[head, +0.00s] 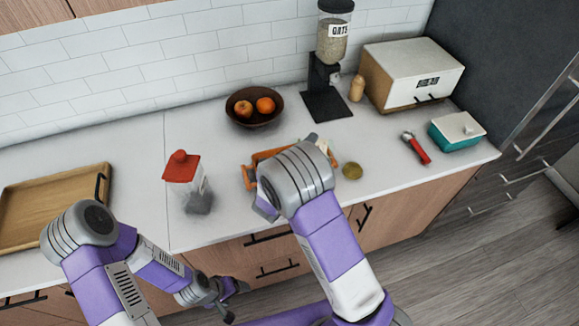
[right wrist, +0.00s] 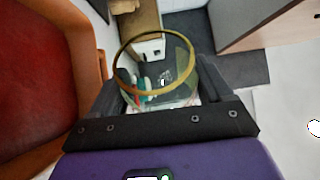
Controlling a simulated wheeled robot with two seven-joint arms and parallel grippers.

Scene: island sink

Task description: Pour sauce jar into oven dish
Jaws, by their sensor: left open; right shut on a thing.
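The sauce jar (right wrist: 190,64) is clear glass with a gold rim, held between the fingers of my right gripper (right wrist: 165,88). The background shows through its glass; I cannot tell how much sauce is inside. The orange oven dish (head: 248,177) sits on the counter, largely hidden behind my right arm in the head view. In the right wrist view the dish (right wrist: 92,50) fills the left side, its inside dark red, beside the jar. My left gripper (head: 224,292) is open and empty, low in front of the counter.
A gold lid (head: 352,171) lies right of the dish. A red-lidded container (head: 186,180) stands left, a fruit bowl (head: 241,117) behind. A wooden tray (head: 35,207), oats dispenser (head: 326,75), bread box (head: 415,72), red-handled tool (head: 416,148) and teal box (head: 457,130) also stand around.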

